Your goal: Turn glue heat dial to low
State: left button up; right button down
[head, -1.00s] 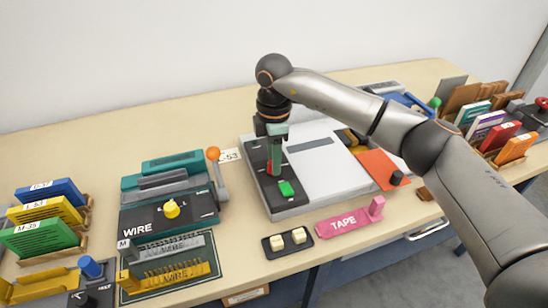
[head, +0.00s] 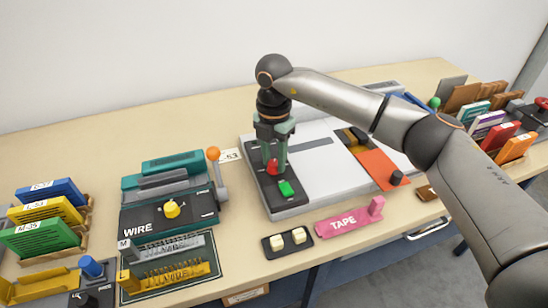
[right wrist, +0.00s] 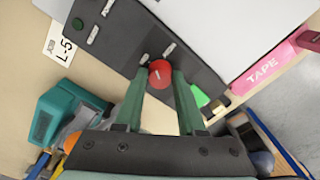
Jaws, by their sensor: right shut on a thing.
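The red glue heat dial (head: 272,168) sits on the dark control strip (head: 292,205) along the left side of the white machine (head: 320,175). My right gripper (head: 274,169) points straight down over it with its fingers on either side. In the right wrist view the round dial (right wrist: 160,73) shows between the tips of my green fingers (right wrist: 158,80), and the gripper is shut on it. A short white line marks the dial's face. Small white marks lie on the strip around it, too small to read. My left gripper is not in view.
A green button (head: 286,188) is close in front of the dial. An orange-knobbed lever (head: 218,172) stands to the left, beside the teal wire machine (head: 170,210). A pink TAPE piece (head: 345,222) and a two-button black block (head: 287,242) lie in front.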

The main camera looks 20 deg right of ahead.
jog(key=n, duration=0.5)
jog(key=shift+n, duration=0.3)
jog(key=n, duration=0.4)
jog(key=shift+b, duration=0.3)
jog(key=n, duration=0.5)
jog(key=shift+n, duration=0.4)
jog(key=shift+n+b, duration=0.3)
jog(key=shift+n, duration=1.9)
jog(key=c, duration=0.5)
grip_release()
